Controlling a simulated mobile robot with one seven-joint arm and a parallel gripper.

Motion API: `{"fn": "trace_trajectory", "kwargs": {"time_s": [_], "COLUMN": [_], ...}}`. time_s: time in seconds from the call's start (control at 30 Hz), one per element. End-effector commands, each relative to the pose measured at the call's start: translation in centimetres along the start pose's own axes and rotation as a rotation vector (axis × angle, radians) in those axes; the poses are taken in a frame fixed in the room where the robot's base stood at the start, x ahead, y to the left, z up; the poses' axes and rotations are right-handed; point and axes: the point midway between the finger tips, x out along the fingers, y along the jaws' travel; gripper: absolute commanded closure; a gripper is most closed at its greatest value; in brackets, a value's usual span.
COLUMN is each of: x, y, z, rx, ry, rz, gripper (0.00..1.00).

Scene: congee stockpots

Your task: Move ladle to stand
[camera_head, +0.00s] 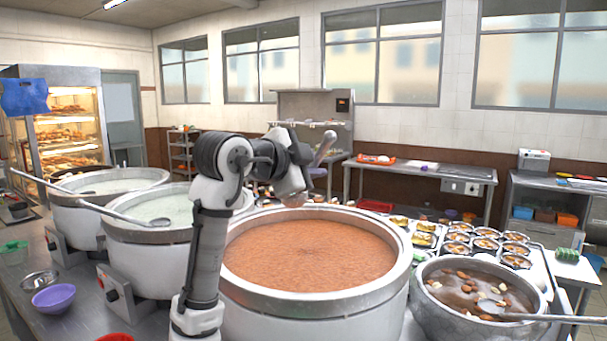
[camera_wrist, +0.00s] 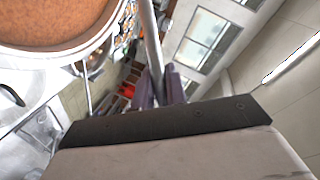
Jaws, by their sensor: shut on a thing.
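My gripper (camera_head: 309,163) is above the far rim of the large pot of orange-brown congee in the head view. It is shut on a metal ladle (camera_head: 325,146), whose handle end sticks up and to the right. In the wrist view the ladle's shaft (camera_wrist: 151,40) runs up from between the purple-grey fingers of my gripper (camera_wrist: 160,90). The ladle's bowl is not clearly seen; my wrist hides part of that area. I cannot pick out a ladle stand for certain.
The orange-brown congee pot (camera_head: 245,293) stands in front. Two pots of pale congee (camera_head: 160,235) stand left, with long-handled ladles across them. A smaller pot (camera_head: 450,310) with a ladle stands right, near several filled bowls (camera_head: 487,244). A purple bowl (camera_head: 54,298) is front left.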

Motion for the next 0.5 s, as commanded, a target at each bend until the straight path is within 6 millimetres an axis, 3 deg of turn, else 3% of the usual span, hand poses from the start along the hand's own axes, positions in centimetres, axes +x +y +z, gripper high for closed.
{"fn": "trace_trajectory", "kwargs": {"time_s": [0.43,0.5], "x": [-0.7,-0.5], "y": [3.1,4.0], "z": [-4.0,-3.5], "rx": [-0.006,-0.014], "ry": [-0.082,-0.088], "rz": [-0.042,-0.043], "gripper": [1.0,1.0]}}
